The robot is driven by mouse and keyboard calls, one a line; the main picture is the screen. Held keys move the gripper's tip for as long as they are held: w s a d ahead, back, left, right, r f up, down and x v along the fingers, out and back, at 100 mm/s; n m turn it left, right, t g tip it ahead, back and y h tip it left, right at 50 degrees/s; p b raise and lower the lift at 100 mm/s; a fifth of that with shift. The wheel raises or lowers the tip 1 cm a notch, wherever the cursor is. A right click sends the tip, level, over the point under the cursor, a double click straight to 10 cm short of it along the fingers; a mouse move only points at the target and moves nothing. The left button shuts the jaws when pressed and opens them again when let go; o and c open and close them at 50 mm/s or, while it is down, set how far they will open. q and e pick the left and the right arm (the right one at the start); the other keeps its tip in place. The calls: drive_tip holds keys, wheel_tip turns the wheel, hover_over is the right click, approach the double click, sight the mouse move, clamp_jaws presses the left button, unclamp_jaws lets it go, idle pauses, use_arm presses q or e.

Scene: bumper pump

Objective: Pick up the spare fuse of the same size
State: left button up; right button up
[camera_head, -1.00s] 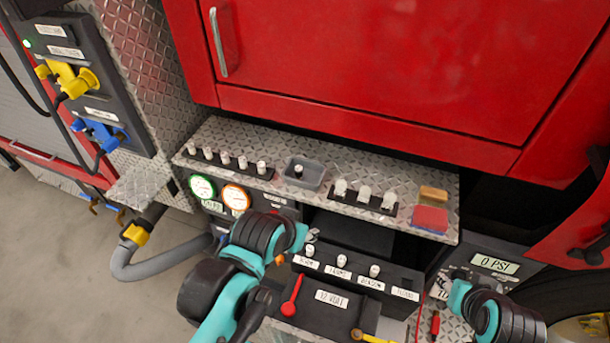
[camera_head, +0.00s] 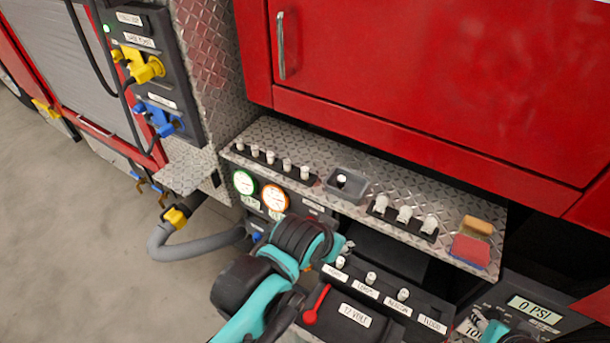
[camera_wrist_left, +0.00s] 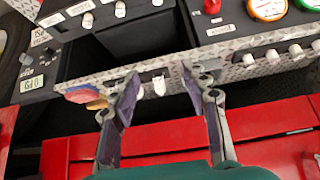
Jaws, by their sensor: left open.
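A rack (camera_head: 270,162) of several small white fuses stands on the left of the metal shelf. A grey tray (camera_head: 346,187) with one small white fuse (camera_head: 341,181) is mid-shelf. A rack with three larger white fuses (camera_head: 404,214) stands to the right. Below, the 12 VOLT fuse box (camera_head: 385,303) holds three white fuses; none shows by its FLOOD label. My left gripper (camera_head: 347,246) is in front of the shelf, above the box. In the left wrist view it (camera_wrist_left: 160,88) is open and empty, with white fuses beyond its fingers. My right gripper (camera_head: 482,320) is mostly cut off at the bottom.
A sponge (camera_head: 478,225) and a red-and-blue pad (camera_head: 470,250) lie at the shelf's right end. A red cabinet door (camera_head: 430,90) rises behind the shelf. Gauges (camera_head: 274,198) and a grey hose (camera_head: 200,245) are at left. A red lever (camera_head: 316,304) is on the box.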

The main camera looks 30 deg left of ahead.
use_arm(q)
drive_tip(key=shift+o, duration=0.2)
drive_tip(key=w+a+r+m+g+p, duration=0.1)
drive_tip(key=w+a+r+m+g, duration=0.1)
drive_tip(key=w+a+r+m, duration=0.3)
drive_tip(key=m+g+p, duration=0.4)
drive_tip(key=m+g, duration=0.1)
drive_tip(key=m, duration=0.4)
hover_over(305, 169)
wheel_tip(305, 169, down, 7)
drive_tip(key=shift+a+f, duration=0.25)
drive_tip(key=shift+a, duration=0.05)
drive_tip(key=shift+f, duration=0.3)
drive_tip(key=f+b, duration=0.1)
drive_tip(key=f, duration=0.4)
drive_tip(key=f+b, duration=0.1)
drive_tip(key=f, duration=0.1)
drive_tip(key=shift+d+f+b, duration=0.2)
drive_tip(key=shift+d+b, duration=0.05)
drive_tip(key=shift+b, duration=0.1)
drive_tip(key=shift+r, duration=0.1)
drive_tip(key=shift+c, duration=0.4)
